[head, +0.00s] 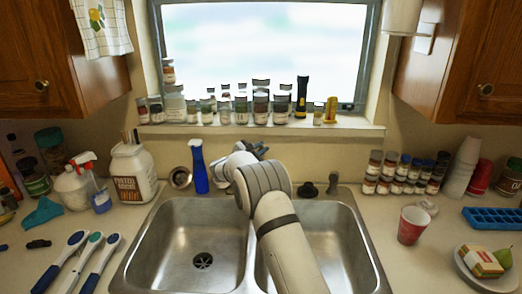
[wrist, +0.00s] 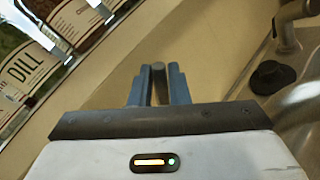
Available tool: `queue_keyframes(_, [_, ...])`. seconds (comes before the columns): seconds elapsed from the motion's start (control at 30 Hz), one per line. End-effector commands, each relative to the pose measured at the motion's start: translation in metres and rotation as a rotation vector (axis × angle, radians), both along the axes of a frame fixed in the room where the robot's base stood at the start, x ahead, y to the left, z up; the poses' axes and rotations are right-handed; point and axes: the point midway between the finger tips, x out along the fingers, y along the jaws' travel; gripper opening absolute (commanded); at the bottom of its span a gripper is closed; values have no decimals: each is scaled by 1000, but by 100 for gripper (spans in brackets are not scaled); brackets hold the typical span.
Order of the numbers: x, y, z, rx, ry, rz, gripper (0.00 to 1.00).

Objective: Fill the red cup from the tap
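The red cup (head: 413,225) stands upright on the counter right of the sink, with its pale inside showing from above. My gripper (head: 258,149) is behind the sink, below the window sill, far from the cup. In the wrist view my blue gripper fingers (wrist: 157,88) are close together, with a narrow dark grey post (wrist: 160,84) between them. I cannot tell whether they grip it or whether it is part of the tap. My arm covers the middle back of the sink, where the tap spout is not visible. A grey fixture (head: 333,183) stands behind the right basin.
A black stopper-like knob (head: 308,189) sits at the sink's back edge. Spice jars line the sill (head: 260,130) and back right counter. A plate (head: 486,282) with food lies right of the cup.

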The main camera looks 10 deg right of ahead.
Motion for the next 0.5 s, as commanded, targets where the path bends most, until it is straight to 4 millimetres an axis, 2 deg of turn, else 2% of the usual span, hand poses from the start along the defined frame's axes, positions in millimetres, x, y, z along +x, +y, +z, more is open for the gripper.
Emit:
queue_keyframes(0.03, [0, 0, 0, 0, -1, 1, 19])
queue_keyframes(0.2, [0, -4, 0, 0, 0, -4, 33])
queue_keyframes(0.5, [-2, -3, -1, 1, 0, -6, 34])
